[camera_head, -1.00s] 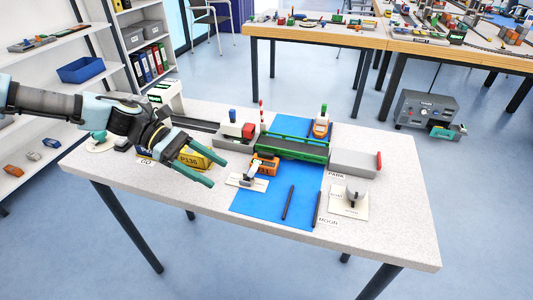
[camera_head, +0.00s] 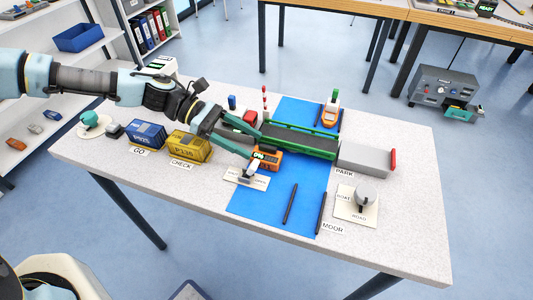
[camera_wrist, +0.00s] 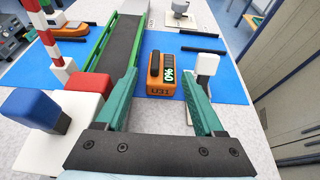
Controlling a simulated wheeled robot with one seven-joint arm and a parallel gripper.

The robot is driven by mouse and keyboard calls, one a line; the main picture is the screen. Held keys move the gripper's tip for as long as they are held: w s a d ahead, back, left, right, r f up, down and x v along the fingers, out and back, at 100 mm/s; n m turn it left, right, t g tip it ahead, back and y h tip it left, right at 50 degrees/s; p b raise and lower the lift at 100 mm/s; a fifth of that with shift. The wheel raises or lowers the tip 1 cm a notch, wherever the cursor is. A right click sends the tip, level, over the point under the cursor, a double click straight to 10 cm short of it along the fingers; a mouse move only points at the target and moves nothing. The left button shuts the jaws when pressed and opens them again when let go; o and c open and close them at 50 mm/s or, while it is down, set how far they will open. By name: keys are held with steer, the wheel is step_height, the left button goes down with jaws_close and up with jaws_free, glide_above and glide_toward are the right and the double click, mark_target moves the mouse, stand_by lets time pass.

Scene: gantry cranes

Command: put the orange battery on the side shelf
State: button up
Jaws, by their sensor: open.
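The orange block (camera_head: 267,158), likely the battery, lies on the blue mat (camera_head: 306,180) beside the green-railed track. In the wrist view the block appears between the fingertips (camera_wrist: 160,75), with blue mat visible on both sides; I cannot tell how high the fingers are. A white side shelf (camera_head: 22,157) stands at the left, with small orange, grey and blue items on it.
A white-knobbed lever (camera_wrist: 207,66) stands close by the right finger. The red-and-white post (camera_wrist: 51,44), red block (camera_wrist: 84,80) and blue block (camera_wrist: 30,110) are on the left.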

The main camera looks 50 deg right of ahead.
mark_target(271, 155)
steer(key=p+x, duration=0.2)
steer(key=x, duration=0.2)
steer(key=shift+s+a+r, duration=0.1)
steer(key=shift+s, duration=0.2)
steer(key=shift+s+f, duration=0.25)
jaws_close()
